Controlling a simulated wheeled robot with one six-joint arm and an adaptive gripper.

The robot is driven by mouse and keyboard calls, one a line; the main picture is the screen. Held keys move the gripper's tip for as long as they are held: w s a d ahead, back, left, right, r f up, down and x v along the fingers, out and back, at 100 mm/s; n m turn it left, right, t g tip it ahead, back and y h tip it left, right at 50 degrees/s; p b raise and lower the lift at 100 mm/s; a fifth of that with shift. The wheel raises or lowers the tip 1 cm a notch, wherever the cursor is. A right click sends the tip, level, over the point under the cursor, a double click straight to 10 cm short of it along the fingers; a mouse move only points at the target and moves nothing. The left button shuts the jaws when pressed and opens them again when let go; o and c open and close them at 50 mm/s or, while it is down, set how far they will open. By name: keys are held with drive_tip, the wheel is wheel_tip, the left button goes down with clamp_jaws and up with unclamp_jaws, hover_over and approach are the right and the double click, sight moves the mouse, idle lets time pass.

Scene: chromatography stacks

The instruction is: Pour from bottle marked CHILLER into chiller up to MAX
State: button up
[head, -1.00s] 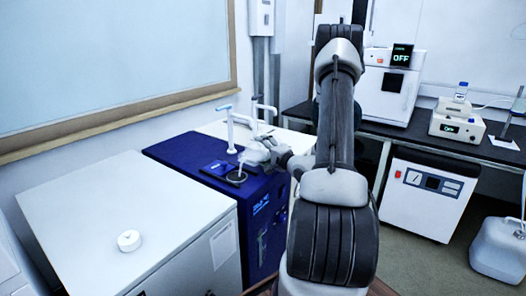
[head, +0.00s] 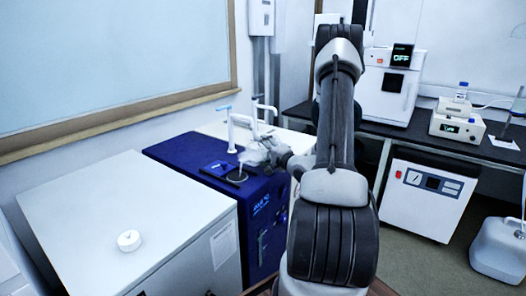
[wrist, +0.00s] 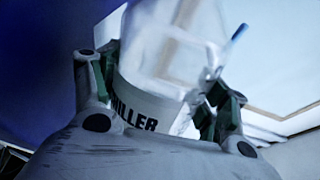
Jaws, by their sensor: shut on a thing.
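The chiller is a blue cabinet (head: 188,156) with a dark round filler opening (head: 237,176) in its top. My gripper (wrist: 160,88) is shut on a translucent bottle (wrist: 172,40), one finger on each side. Its white label (wrist: 150,102) shows "HILLER" in the wrist view, the first letter hidden. In the head view the bottle (head: 257,154) is tilted just above and right of the opening, partly hidden by my gripper (head: 279,156). A thin pale streak (head: 240,167) runs from it down toward the opening; I cannot tell if it is liquid or spout. The level and MAX mark are not readable.
White pipes with a blue handle (head: 223,108) stand behind the opening. A white cap (head: 129,240) lies on the white cabinet (head: 75,222) at left. A black bench (head: 395,133) with instruments runs along the back right. A jug (head: 497,248) stands on the floor.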

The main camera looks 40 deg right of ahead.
idle(0.5)
drive_tip(key=shift+d+r+m, duration=0.15)
drive_tip(key=shift+r+m, duration=0.05)
drive_tip(key=shift+m, duration=0.4)
drive_tip(key=shift+d+r+m, duration=0.15)
drive_tip(key=shift+m, duration=0.45)
drive_tip(key=r+m, duration=0.2)
drive_tip(key=m, duration=0.1)
drive_tip(key=shift+y, duration=0.3)
drive_tip(key=shift+f, duration=0.1)
drive_tip(key=shift+d, duration=0.1)
